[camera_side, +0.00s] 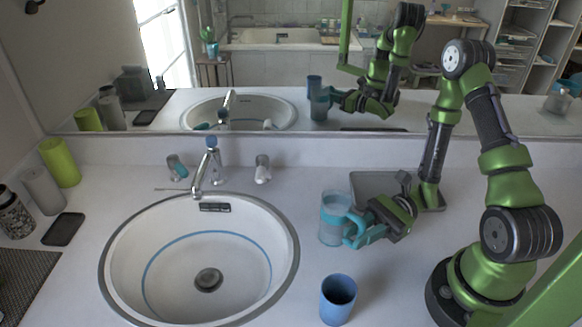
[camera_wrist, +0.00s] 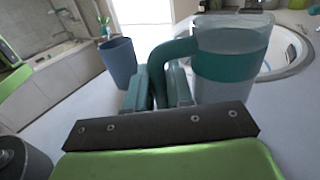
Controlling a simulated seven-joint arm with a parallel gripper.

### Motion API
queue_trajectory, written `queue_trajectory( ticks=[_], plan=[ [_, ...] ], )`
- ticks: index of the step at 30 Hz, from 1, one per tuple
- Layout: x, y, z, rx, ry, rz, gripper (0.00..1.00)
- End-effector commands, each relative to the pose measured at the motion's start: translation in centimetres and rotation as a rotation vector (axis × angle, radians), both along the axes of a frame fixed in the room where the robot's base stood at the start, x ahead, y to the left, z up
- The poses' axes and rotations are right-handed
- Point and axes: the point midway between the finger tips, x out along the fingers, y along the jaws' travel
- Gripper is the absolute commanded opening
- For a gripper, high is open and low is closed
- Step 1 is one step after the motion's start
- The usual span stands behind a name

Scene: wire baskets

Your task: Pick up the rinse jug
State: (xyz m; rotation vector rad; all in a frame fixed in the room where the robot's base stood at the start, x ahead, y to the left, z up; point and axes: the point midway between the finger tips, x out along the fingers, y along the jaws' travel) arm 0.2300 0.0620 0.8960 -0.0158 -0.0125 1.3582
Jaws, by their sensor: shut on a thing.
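The rinse jug (camera_side: 334,222) is a clear jug with a teal band and a teal handle. It is upright at the right of the sink, at counter level; I cannot tell whether its base touches the counter. My gripper (camera_side: 362,232) comes from the right and is shut on the jug's handle. In the wrist view, the jug (camera_wrist: 232,75) is at the upper right and its teal handle runs down between the fingers of my gripper (camera_wrist: 160,88). The fingers cover the lower part of the handle.
A blue cup (camera_side: 338,300) stands in front of the jug. The sink (camera_side: 120,235) with its faucet (camera_side: 212,170) is to the left. A grey tray (camera_side: 375,183) lies behind my gripper. Bottles and a green cup (camera_side: 60,163) stand far left. A mirror lines the back.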

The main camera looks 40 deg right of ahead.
Motion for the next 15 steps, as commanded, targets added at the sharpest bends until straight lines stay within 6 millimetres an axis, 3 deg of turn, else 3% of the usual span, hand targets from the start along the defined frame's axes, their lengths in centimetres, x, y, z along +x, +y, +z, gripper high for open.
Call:
queue_trajectory(
  ticks=[15],
  plan=[
    [0.0,0.0,7.7,-0.003,-0.003,0.001,0.0]
  ],
)
